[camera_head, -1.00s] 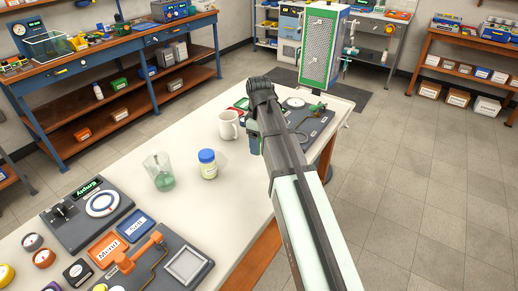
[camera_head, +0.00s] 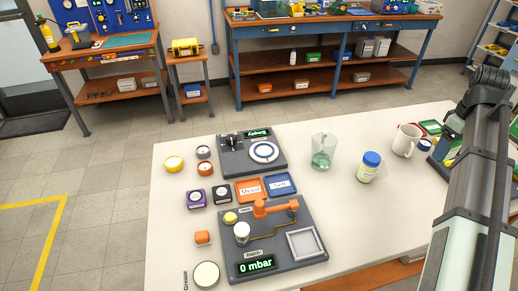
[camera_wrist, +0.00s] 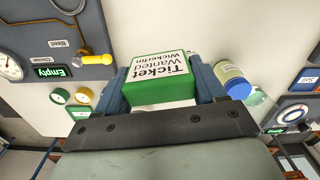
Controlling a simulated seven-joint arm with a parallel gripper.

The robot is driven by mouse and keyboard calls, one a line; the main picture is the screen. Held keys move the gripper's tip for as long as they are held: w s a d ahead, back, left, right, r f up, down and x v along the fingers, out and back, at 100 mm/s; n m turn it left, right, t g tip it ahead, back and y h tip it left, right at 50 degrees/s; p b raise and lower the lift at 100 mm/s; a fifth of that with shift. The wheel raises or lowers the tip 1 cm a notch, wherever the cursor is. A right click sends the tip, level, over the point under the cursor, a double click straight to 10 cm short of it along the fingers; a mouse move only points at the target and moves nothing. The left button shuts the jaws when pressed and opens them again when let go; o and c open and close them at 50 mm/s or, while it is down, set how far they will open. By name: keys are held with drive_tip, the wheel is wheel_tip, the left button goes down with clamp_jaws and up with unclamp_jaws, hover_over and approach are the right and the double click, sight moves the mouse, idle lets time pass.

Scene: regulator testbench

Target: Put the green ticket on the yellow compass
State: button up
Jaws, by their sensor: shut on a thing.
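The green ticket (camera_wrist: 165,93) is a block with a green side and a white face reading "Ticket Wanted Wickerfin". My gripper (camera_wrist: 160,79) is shut on it, with one blue finger on each side, and holds it above the white bench. In the head view the gripper is at the right, mostly hidden behind my arm. A round yellow thing, which looks like the yellow compass (camera_head: 174,163), lies on the far left of the bench, well apart from my gripper. Its face is too small to read.
Orange (camera_head: 204,153) and brown-orange (camera_head: 204,167) round pieces lie beside the compass. The dial panel (camera_head: 251,152) is to their right. A glass beaker (camera_head: 323,150), blue-lidded jar (camera_head: 369,167) and white mug (camera_head: 406,140) stand between my gripper and the compass.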

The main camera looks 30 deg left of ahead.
wheel_tip(320, 180, up, 4)
drive_tip(key=shift+w+f, duration=0.1)
drive_tip(key=shift+f, duration=0.15)
drive_tip(key=s+a+n, duration=0.2)
drive_tip(key=a+n, duration=0.2)
drive_tip(key=a, duration=1.6)
drive_tip(key=s+a+n, duration=0.3)
drive_tip(key=a+n, duration=0.1)
drive_tip(key=a, duration=1.7)
drive_tip(key=n, duration=0.8)
hover_over(172, 161)
drive_tip(key=shift+s+f, duration=0.1)
drive_tip(key=shift+f, duration=7.55)
